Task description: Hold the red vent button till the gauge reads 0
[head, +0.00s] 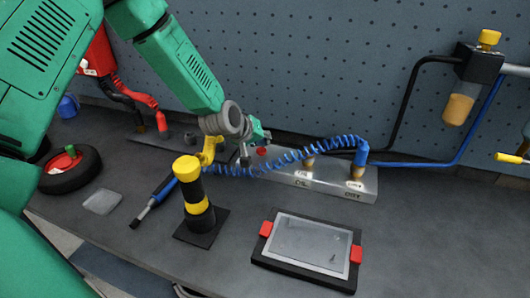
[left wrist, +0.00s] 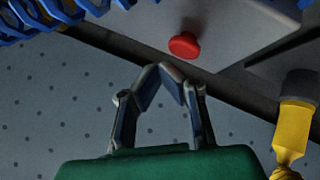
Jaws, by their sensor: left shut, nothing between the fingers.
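The red vent button (head: 262,151) sits on the left end of a grey metal block (head: 305,181) at the back of the bench. In the left wrist view the button (left wrist: 185,45) is a round red cap on a grey face. My left gripper (head: 248,150) is close beside the button in the head view. In the left wrist view its fingers (left wrist: 160,72) are shut with nothing between them. Their tips appear just short of the button, with a small gap in the picture; contact cannot be told. No readable gauge face shows. My right gripper is out of view.
A coiled blue hose (head: 285,157) runs over the block to a blue fitting. A yellow-and-black post (head: 193,192) stands in front, left of a framed tray (head: 307,243). A yellow-black part (left wrist: 293,125) is right of the fingers. The bench's front right is clear.

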